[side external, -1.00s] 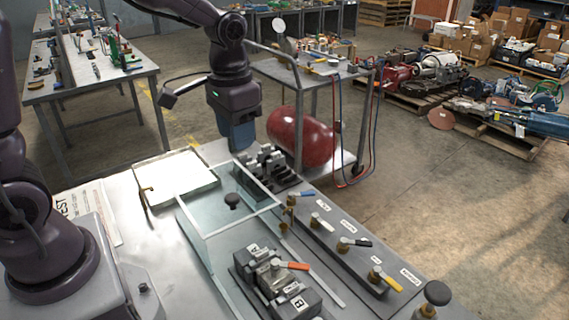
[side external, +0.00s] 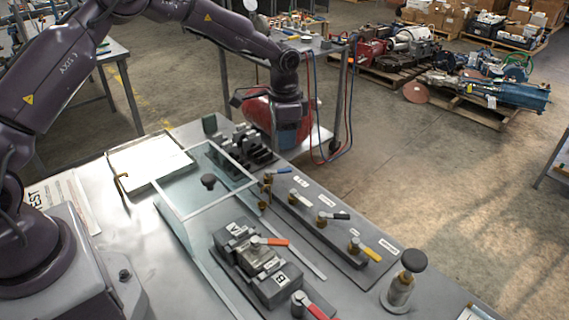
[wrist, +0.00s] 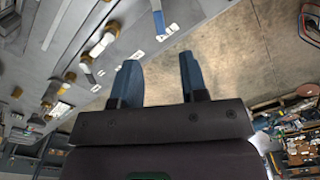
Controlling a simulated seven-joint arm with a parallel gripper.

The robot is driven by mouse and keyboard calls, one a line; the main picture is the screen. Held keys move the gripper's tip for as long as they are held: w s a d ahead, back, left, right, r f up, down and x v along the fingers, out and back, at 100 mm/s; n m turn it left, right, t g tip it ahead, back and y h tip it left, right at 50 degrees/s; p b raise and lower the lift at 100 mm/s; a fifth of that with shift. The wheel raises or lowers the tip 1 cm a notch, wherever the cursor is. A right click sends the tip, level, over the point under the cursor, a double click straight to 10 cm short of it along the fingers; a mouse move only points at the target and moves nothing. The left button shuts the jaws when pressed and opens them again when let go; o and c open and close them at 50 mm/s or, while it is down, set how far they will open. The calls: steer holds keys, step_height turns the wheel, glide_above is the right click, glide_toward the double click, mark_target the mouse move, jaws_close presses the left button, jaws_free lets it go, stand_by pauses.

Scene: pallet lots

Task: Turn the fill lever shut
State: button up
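A dark valve panel (side external: 335,243) on the steel bench carries a row of brass valves with coloured levers: blue (side external: 278,171), white (side external: 304,197), black (side external: 339,216) and yellow (side external: 371,254). Small white labels lie beside them, too small to read, so I cannot tell which is the fill lever. The white and yellow handles lie roughly along the panel; the blue and black ones angle more across it. My gripper (side external: 292,138) hangs beyond the panel's far end, near the blue lever. In the wrist view its two blue fingers (wrist: 156,82) are apart with nothing between them; the blue lever (wrist: 158,20) shows ahead.
A black clamp fixture (side external: 248,148) stands left of my gripper, with a glass-walled frame (side external: 185,210) nearby. A cart with a red tank (side external: 255,112) stands behind. Open floor lies right.

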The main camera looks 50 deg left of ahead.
mark_target(285, 170)
step_height(285, 170, down, 9)
steer(key=shift+r, duration=0.2)
jaws_close()
